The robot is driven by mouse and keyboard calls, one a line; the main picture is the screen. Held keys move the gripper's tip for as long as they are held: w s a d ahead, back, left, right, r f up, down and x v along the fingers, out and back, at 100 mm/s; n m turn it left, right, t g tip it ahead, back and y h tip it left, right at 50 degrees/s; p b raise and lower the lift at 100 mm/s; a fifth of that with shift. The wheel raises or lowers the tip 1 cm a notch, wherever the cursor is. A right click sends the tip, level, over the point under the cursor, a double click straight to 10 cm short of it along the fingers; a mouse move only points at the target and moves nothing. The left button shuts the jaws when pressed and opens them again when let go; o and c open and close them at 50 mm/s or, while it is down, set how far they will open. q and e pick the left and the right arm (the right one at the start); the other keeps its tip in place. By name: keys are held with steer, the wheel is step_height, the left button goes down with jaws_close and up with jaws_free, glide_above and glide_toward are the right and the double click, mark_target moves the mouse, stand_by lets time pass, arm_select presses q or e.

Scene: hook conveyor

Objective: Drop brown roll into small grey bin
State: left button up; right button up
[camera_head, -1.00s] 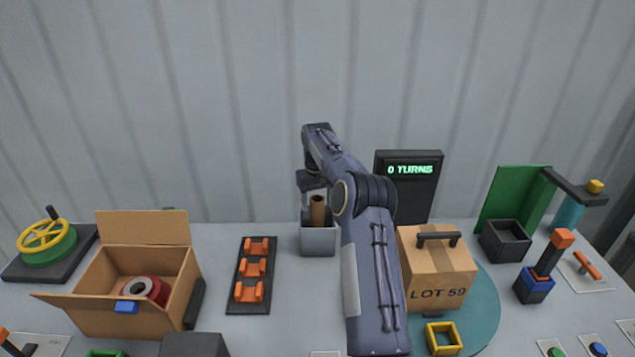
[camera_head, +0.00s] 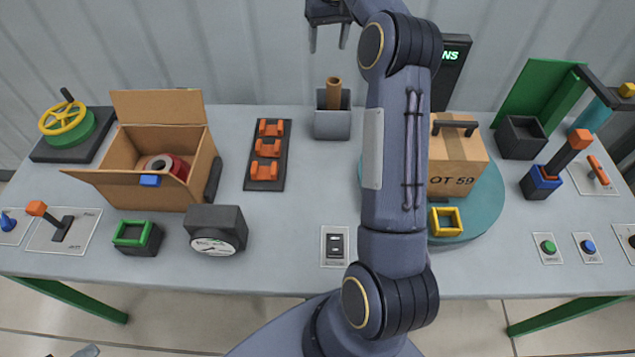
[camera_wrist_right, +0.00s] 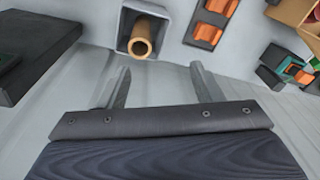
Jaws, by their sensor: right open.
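The brown roll (camera_head: 334,92) stands in the small grey bin (camera_head: 332,124) at the back middle of the table, its top end sticking out above the rim. In the right wrist view the roll (camera_wrist_right: 142,38) leans in the bin (camera_wrist_right: 124,30), with its open end toward the camera. My right gripper (camera_head: 328,48) is open and empty, above the bin and apart from the roll. Its two fingers also show spread in the right wrist view (camera_wrist_right: 158,84). My left gripper is not recognisable in view.
An orange-clip rack (camera_head: 266,155) lies left of the bin. A lot-labelled carton (camera_head: 458,165) stands on a teal turntable (camera_head: 490,200) right of my arm.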

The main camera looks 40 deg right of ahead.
steer(key=s+a+r+n+t+y, duration=0.1)
steer(key=s+a+r+t, duration=0.15)
steer(key=s+a, duration=0.55)
steer(key=s+a+r+n+t+y, duration=0.1)
steer(key=s+a+r, duration=0.3)
steer(key=s+a, duration=0.3)
steer(key=s+a+f, duration=0.5)
steer(key=s+a, duration=0.2)
steer(key=s, duration=0.1)
steer(key=s+a+f+t+y, duration=0.1)
steer(key=s+a+f, duration=0.5)
steer(key=s, duration=0.3)
steer(key=shift+a+y, duration=0.3)
steer(key=shift+a, duration=0.1)
steer(key=shift+f, duration=0.1)
steer(key=shift+s, duration=0.15)
